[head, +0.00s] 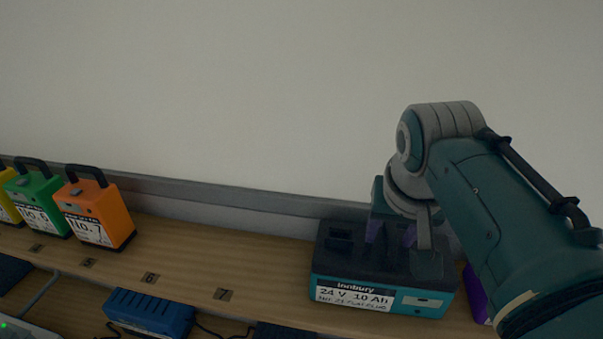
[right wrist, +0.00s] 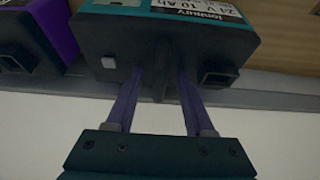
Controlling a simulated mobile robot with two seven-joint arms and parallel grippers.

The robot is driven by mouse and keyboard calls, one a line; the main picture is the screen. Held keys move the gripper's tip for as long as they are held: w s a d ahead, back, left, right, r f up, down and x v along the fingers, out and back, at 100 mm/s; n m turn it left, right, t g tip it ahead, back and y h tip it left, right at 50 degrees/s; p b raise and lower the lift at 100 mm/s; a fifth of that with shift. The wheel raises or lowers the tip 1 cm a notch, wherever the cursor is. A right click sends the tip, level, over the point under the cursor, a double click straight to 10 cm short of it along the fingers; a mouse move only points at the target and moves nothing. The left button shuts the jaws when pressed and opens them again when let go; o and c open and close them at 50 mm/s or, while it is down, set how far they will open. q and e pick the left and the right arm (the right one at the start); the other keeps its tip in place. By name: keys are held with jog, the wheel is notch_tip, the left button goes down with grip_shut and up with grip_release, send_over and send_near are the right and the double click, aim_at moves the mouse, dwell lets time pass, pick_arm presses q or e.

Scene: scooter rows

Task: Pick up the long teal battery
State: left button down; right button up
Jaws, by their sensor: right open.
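The long teal battery (head: 330,287) stands on the wooden shelf at right in the head view, with a dark top and a white label reading 24 V 10 Ah. It also shows upside down in the right wrist view (right wrist: 140,45). My right gripper (head: 391,237) is over its top, with purple fingers pointing down. In the right wrist view the open fingers (right wrist: 156,80) are on either side of a dark upright piece on the battery's top, with gaps showing. Whether the fingertips touch the battery is unclear. My left gripper is not in view.
A purple battery (head: 475,294) stands close right of the teal one, partly behind my arm. Orange (head: 97,215) and green (head: 36,203) batteries with handles stand far left. A blue unit (head: 150,312) is at the front. The shelf's middle is clear; a wall rises behind.

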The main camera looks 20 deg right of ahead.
grip_shut()
dwell(0.4)
dwell(0.7)
jog(key=shift+w+r, duration=0.1)
jog(key=shift+r, duration=0.05)
dwell(0.3)
